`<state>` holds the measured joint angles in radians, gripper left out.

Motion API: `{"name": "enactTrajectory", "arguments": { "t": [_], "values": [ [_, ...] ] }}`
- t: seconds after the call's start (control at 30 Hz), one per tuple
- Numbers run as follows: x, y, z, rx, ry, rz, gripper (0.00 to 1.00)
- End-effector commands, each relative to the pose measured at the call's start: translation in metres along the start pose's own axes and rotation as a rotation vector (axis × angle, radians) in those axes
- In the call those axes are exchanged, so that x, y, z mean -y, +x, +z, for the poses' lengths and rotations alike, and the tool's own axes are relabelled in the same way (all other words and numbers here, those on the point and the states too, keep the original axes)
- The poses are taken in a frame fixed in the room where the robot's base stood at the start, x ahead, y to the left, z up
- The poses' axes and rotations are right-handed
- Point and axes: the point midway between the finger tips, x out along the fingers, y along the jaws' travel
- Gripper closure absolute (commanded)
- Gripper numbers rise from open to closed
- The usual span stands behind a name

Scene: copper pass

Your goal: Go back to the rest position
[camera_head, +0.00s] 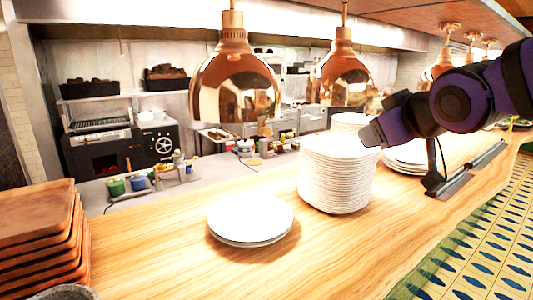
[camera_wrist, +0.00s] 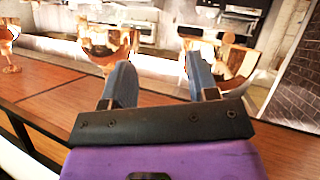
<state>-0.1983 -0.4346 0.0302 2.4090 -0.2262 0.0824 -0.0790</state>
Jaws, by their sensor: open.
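My purple and black arm reaches in from the right in the head view. My gripper (camera_head: 373,134) hangs above the wooden counter, in front of the top of a tall stack of white plates (camera_head: 336,175) as seen in that view. In the wrist view my gripper (camera_wrist: 161,80) shows two fingers spread apart with nothing between them. A low pile of white plates (camera_head: 250,219) sits on the counter to the left of the tall stack.
Copper heat lamps (camera_head: 236,90) hang over the counter (camera_head: 180,265). Stacked wooden boards (camera_head: 38,235) stand at the left. More plates (camera_head: 408,156) sit behind my arm. A dark metal strip (camera_head: 478,165) lies along the right edge. The front middle of the counter is clear.

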Motion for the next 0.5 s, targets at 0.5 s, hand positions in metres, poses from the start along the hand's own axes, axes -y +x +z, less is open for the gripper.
{"name": "enactTrajectory", "arguments": {
  "t": [0.5],
  "values": [
    [-0.001, -0.136, 0.152, 0.606, 0.440, 0.043, 0.46]
  ]
}}
